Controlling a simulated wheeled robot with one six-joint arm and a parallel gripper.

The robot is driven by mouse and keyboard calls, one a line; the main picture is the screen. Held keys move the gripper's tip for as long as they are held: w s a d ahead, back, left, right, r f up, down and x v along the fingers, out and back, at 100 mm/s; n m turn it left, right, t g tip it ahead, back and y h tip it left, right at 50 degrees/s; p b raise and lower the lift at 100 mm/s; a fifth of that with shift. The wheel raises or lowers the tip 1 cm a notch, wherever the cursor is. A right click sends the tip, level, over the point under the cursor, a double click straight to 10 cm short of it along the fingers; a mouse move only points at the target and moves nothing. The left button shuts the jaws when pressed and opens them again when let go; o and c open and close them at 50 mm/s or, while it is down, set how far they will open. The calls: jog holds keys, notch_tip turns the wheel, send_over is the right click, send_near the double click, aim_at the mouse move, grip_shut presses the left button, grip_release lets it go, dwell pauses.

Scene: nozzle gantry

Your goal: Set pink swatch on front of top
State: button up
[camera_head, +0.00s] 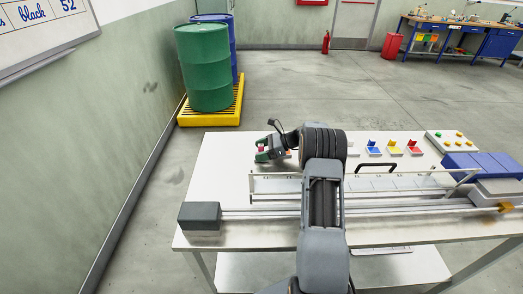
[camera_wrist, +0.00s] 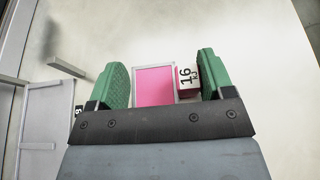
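The pink swatch (camera_wrist: 154,86) is a pink panel with a pale frame, beside a white-and-red block marked "16" (camera_wrist: 188,78).
Blue (camera_head: 373,148), yellow (camera_head: 394,148) and red (camera_head: 414,148) swatches stand in a row to the right. A railed gantry (camera_head: 270,211) with a grey end block (camera_head: 200,216) runs along the table's near side. The table's far left is clear.

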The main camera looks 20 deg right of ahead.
jog(key=o, duration=0.4)
jog(key=shift+r, duration=0.35)
jog(key=v, duration=1.2)
jog(key=shift+s+r+b, duration=0.1)
jog(key=shift+r+b, duration=0.1)
jog(key=shift+b, duration=0.1)
